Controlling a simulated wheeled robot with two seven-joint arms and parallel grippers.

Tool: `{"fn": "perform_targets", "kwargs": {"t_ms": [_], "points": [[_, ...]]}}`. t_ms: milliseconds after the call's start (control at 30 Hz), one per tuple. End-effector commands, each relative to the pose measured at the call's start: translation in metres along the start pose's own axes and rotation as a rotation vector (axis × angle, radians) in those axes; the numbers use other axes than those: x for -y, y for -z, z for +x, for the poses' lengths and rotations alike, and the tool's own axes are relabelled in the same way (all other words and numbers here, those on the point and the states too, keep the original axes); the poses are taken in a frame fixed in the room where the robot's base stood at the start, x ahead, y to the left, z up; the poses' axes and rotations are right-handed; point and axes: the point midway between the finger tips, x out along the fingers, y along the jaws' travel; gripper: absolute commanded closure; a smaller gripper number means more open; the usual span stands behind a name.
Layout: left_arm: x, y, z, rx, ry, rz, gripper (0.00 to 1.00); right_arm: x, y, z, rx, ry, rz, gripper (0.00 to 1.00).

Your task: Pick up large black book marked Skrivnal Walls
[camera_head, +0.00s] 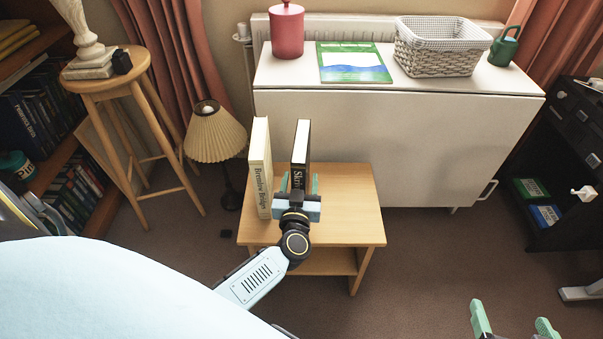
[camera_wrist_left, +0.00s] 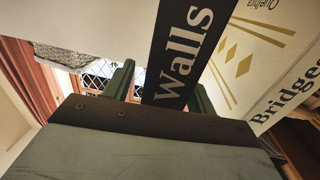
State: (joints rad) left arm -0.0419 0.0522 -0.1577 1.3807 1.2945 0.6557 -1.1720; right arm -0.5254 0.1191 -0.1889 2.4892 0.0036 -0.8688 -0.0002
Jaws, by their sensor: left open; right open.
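The large black book (camera_head: 301,144) stands upright on a small wooden table, its spine toward me and its lower part hidden by my left gripper (camera_head: 299,181). In the left wrist view its black spine (camera_wrist_left: 182,52) reads "Walls" and shows between the two green fingers. My left gripper is open, with one finger at each side of the spine; I cannot tell whether either touches it. My right gripper (camera_head: 514,324) is open and empty at the bottom right, over the floor, away from the book.
A cream book (camera_head: 262,167) marked "Bridges" stands just left of the black book, with a narrow gap. The wooden table (camera_head: 352,205) is bare on the right. A pleated lamp (camera_head: 214,134) stands left. A white cabinet (camera_head: 400,140) stands behind, bearing a basket (camera_head: 437,60).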

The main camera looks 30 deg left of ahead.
Motion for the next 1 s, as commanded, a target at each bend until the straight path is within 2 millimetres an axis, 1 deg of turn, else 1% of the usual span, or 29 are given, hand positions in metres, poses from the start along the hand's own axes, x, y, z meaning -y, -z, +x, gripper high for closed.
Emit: {"fn": "perform_targets", "kwargs": {"t_ms": [133,167,567,600,1000], "points": [[0.0001,0.0002,0.0001,0.000,0.000,0.000,0.44,0.0001,0.0001,-0.0001,0.001,0.000,0.000,0.17],[0.0001,0.0002,0.0000,0.000,0.000,0.000,0.46,0.0000,0.0001,-0.0001,0.001,0.000,0.000,0.17],[0.0001,0.0001,-0.0002,0.000,0.000,0.000,0.99,-0.0002,-0.0002,0.0000,0.002,-0.001,0.000,0.17],[0.0001,0.0001,-0.0002,0.000,0.000,0.000,1.00,-0.0002,-0.0003,0.0000,0.002,-0.001,0.000,0.17],[-0.0003,0.0030,0.0009,-0.006,0.001,-0.001,1.00,-0.0002,-0.0006,0.0000,0.005,-0.001,0.000,0.17]]}}
